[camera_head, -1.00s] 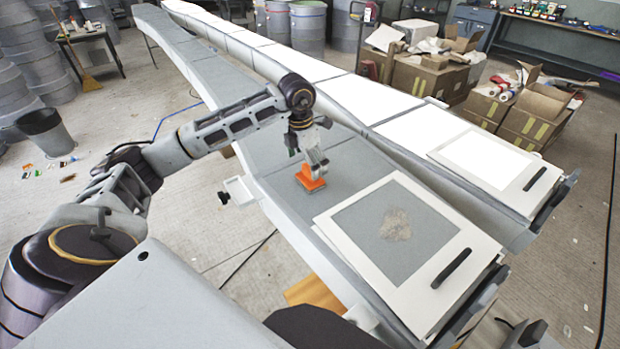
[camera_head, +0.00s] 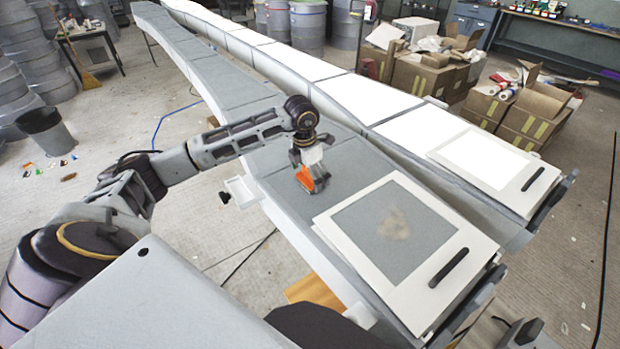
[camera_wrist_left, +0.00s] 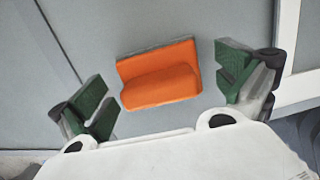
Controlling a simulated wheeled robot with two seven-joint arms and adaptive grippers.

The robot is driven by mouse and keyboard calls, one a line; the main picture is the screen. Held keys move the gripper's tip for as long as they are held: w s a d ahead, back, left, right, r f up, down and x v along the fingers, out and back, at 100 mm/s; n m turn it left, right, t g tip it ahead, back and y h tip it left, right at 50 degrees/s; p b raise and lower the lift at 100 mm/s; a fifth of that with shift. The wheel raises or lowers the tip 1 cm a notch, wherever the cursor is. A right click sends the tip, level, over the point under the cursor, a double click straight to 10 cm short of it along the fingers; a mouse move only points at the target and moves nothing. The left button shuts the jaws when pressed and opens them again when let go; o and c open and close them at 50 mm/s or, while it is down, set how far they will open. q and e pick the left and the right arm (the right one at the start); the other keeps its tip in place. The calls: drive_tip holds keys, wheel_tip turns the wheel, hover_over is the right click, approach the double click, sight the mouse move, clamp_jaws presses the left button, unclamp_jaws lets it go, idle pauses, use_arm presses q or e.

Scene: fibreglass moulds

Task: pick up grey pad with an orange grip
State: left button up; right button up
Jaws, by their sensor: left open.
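The grey pad with its orange grip (camera_head: 305,180) lies on the grey mould surface (camera_head: 270,160), just behind the white-framed panel. In the left wrist view the orange grip (camera_wrist_left: 160,75) shows clearly, with a thin grey edge of the pad along its far side. My left gripper (camera_head: 311,172) is above the pad and partly hides it in the head view. In the left wrist view its green-padded fingers (camera_wrist_left: 165,88) stand wide open, one on each side of the grip, not touching it. My right gripper is not in view.
A white frame with a grey panel and black handle (camera_head: 395,232) lies on the near end of the mould. A second, white mould (camera_head: 370,98) runs alongside. A small white tray (camera_head: 242,190) juts from the mould's left edge. Cardboard boxes (camera_head: 530,115) stand at the right.

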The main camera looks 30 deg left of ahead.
use_arm(q)
drive_tip(key=c, duration=1.1)
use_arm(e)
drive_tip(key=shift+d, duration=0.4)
use_arm(q)
drive_tip(key=shift+r, duration=0.15)
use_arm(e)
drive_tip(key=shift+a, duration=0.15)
